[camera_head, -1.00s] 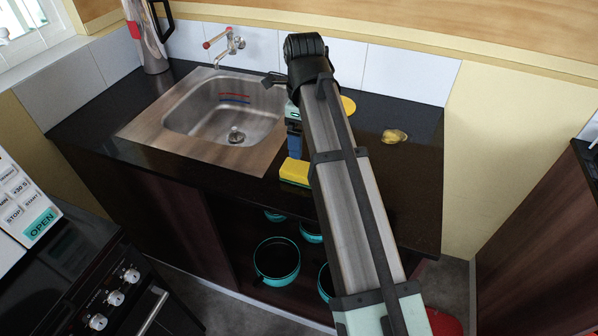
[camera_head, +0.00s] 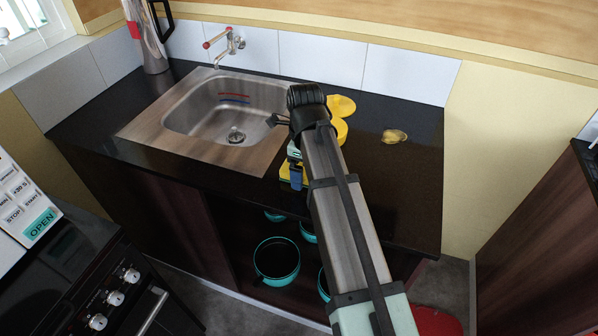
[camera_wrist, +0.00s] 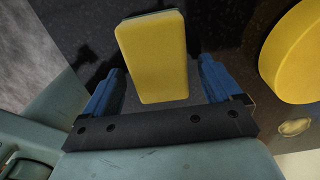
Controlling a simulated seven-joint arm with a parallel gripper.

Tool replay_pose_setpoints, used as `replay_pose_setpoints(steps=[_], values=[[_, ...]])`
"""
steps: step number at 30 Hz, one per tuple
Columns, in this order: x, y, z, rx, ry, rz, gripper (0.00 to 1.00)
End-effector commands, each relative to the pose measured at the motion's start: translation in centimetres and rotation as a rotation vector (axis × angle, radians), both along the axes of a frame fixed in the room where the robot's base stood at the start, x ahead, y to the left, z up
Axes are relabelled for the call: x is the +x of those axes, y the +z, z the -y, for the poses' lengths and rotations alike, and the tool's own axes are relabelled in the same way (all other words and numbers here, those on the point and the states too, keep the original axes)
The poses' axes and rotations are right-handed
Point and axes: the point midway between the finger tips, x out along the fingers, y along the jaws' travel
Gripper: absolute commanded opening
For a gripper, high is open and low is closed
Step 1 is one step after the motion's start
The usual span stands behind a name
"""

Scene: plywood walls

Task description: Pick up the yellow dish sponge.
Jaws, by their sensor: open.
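The yellow dish sponge (camera_wrist: 154,58) lies on the dark counter, near its front edge beside the sink. In the head view only parts of the sponge (camera_head: 285,172) show around my gripper (camera_head: 296,180). In the wrist view my gripper (camera_wrist: 160,88) is open, with one blue finger on each side of the sponge's near end. The sponge sits between the fingers with a gap on both sides. I cannot tell how high the fingers are above the counter.
Yellow round items (camera_head: 341,106) stand behind my arm, and one (camera_wrist: 296,55) is close to the right finger in the wrist view. A small yellowish lump (camera_head: 394,136) lies farther right. The steel sink (camera_head: 225,112) is at left. Teal pots (camera_head: 276,259) stand below.

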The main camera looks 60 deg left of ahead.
Motion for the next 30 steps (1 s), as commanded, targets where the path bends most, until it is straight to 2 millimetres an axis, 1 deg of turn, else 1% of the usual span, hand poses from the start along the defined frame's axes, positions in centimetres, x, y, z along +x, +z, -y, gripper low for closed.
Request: replay_pose_setpoints(steps=[1,3,9,11,26,27,30], values=[[-0.01,-0.50,0.04,0.000,0.000,0.000,0.92],[0.00,-0.83,0.00,0.001,0.000,0.001,0.92],[0.01,-0.87,-0.03,0.001,0.000,0.000,0.92],[0.01,-0.87,-0.03,0.001,0.000,0.000,0.87],[0.00,-0.85,-0.03,0.001,0.000,0.001,0.39],[0.01,-0.84,-0.03,0.001,0.000,0.001,0.37],[0.00,-0.84,-0.03,0.001,0.000,0.001,0.37]])
